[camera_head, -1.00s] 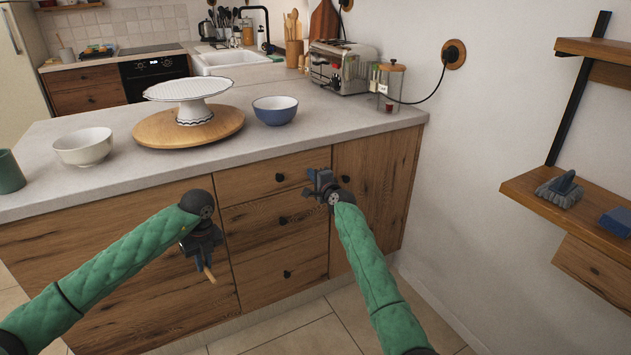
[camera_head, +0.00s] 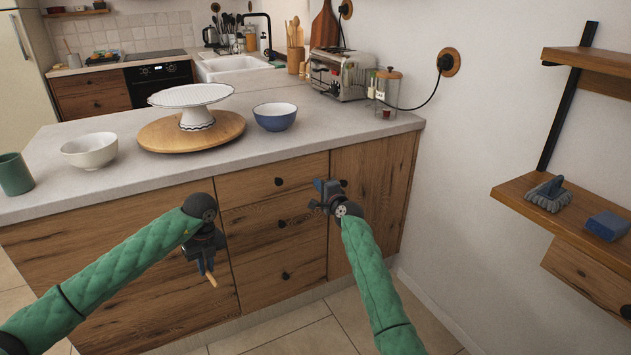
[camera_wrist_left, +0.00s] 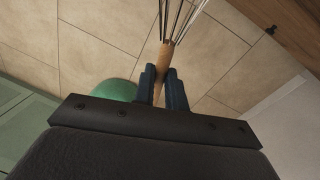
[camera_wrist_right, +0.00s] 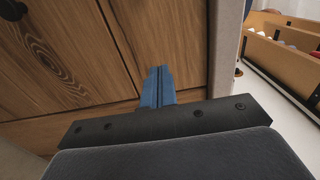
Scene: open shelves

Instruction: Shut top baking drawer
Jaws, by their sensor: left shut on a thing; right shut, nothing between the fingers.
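The top drawer (camera_head: 256,182) of the wooden island sits under the countertop, its front flush with the fronts around it as far as I can tell. Its dark knob (camera_head: 279,182) shows left of my right gripper. My right gripper (camera_head: 318,194) is shut and empty in front of the right edge of the drawer stack. In the right wrist view its blue fingers (camera_wrist_right: 158,88) are together before wooden fronts. My left gripper (camera_head: 207,266) is shut on the wooden handle of a whisk (camera_wrist_left: 165,62), whose wires show in the left wrist view. It hangs before the left cabinet front.
On the countertop (camera_head: 130,170) stand a white bowl (camera_head: 90,150), a green cup (camera_head: 14,174), a cake stand on a round board (camera_head: 160,142), a blue bowl (camera_head: 275,116), and a toaster (camera_head: 338,72). Wall shelves (camera_head: 520,196) with brushes are at right.

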